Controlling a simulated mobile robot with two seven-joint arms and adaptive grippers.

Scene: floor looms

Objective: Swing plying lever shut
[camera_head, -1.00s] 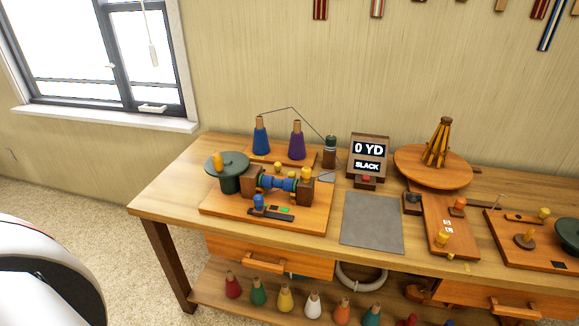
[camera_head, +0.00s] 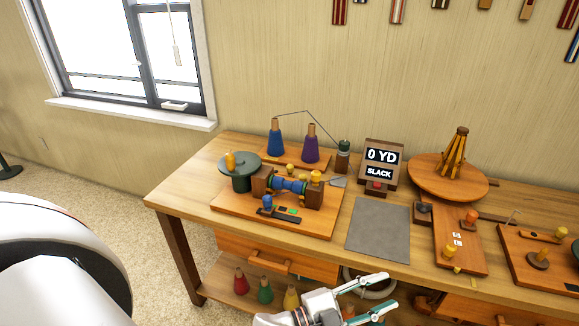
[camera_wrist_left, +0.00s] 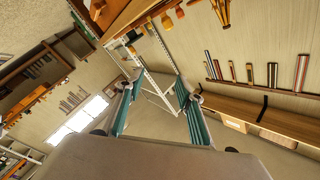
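The plying device (camera_head: 288,186), with blue rollers between brown blocks, sits on a wooden board (camera_head: 240,208) at the table's left. A blue knob (camera_head: 267,201) stands at the left end of a dark plate with a green mark, in front of the rollers. A yellow knob (camera_head: 316,175) tops the right block. I cannot tell for sure which part is the plying lever. My left gripper (camera_head: 391,290) is open and empty at the bottom of the head view, in front of the table. Its spread fingers also show in the left wrist view (camera_wrist_left: 158,95). My right gripper is out of view.
Blue (camera_head: 275,141) and purple (camera_head: 311,146) cones stand behind the device. A display (camera_head: 381,163) reads "0 YD SLACK". A grey mat (camera_head: 378,229) lies right of the board. A round wooden stand (camera_head: 447,178) is farther right. Drawers and a shelf of cones are below the tabletop.

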